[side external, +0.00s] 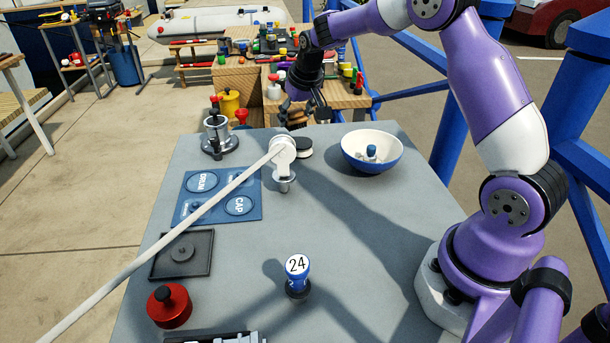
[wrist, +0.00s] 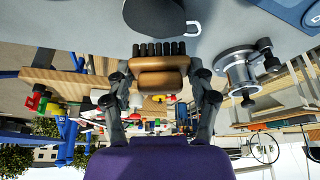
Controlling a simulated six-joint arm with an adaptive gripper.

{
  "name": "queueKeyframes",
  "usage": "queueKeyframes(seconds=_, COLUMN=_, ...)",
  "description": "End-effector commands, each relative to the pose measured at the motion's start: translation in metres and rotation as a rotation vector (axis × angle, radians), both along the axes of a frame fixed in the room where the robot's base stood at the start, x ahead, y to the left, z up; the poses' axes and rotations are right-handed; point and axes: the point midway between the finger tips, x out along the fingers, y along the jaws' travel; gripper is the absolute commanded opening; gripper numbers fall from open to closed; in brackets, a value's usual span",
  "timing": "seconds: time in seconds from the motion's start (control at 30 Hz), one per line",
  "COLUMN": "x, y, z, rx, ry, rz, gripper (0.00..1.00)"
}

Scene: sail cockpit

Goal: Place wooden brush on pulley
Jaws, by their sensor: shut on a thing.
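My gripper (side external: 304,112) hangs above the back edge of the grey table in the side external view. In the wrist view my gripper (wrist: 165,85) is shut on the wooden brush (wrist: 160,78), a brown rounded body with a row of black bristles. I cannot make out the brush clearly in the side view. A black round piece with a pale lower rim (side external: 304,147), likely the pulley, sits on the table below and in front of the gripper. A dark rounded thing with a white loop (wrist: 155,14) is beyond the bristles in the wrist view, apart from the brush.
A white post fitting (side external: 282,150) with a long pale pole stands left of the black piece. A blue-white bowl (side external: 372,152) is right. A metal winch (side external: 218,135), blue mat (side external: 218,194), black tray (side external: 183,254), red lidded pot (side external: 169,306) and blue "24" piece (side external: 297,276) are around.

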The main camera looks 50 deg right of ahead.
Motion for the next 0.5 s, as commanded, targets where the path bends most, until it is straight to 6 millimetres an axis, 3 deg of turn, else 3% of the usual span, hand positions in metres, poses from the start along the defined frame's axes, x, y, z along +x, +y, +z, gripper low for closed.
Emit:
queueKeyframes(seconds=0.23, x=-0.001, y=0.0, z=-0.036, rx=0.001, ry=0.004, rz=0.001, gripper=0.25)
queueKeyframes(seconds=0.5, x=0.0, y=0.0, z=-0.039, rx=0.0, ry=0.0, rz=0.001, gripper=0.25)
